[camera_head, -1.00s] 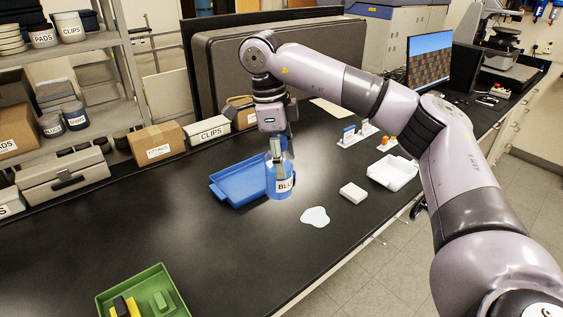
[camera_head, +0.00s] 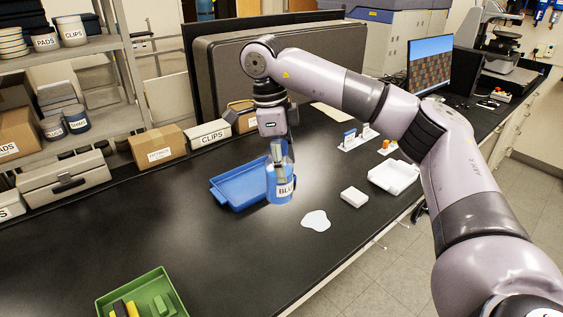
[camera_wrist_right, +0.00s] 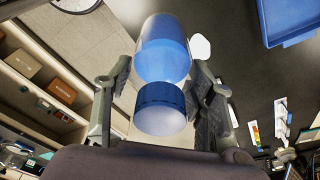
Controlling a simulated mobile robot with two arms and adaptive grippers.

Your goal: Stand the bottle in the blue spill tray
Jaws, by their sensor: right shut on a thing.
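The bottle (camera_head: 280,188) is clear with blue liquid and a white label whose text is partly hidden. My right gripper (camera_head: 278,158) points down and is shut on the bottle's upper part, holding it roughly upright. In the right wrist view the bottle (camera_wrist_right: 164,48) and its blue cap (camera_wrist_right: 160,108) sit between the two fingers of the gripper (camera_wrist_right: 160,95). The blue spill tray (camera_head: 226,189) lies on the bench just left of and behind the bottle. It also shows in the wrist view (camera_wrist_right: 285,22). Whether the bottle's base touches the bench I cannot tell. My left gripper is not in view.
A white puddle (camera_head: 316,221) and a small white block (camera_head: 354,196) lie right of the bottle. A white tray (camera_head: 393,178) is farther right. A green bin (camera_head: 125,294) stands at the front left. Boxes (camera_head: 158,144) line the back. The bench's left middle is clear.

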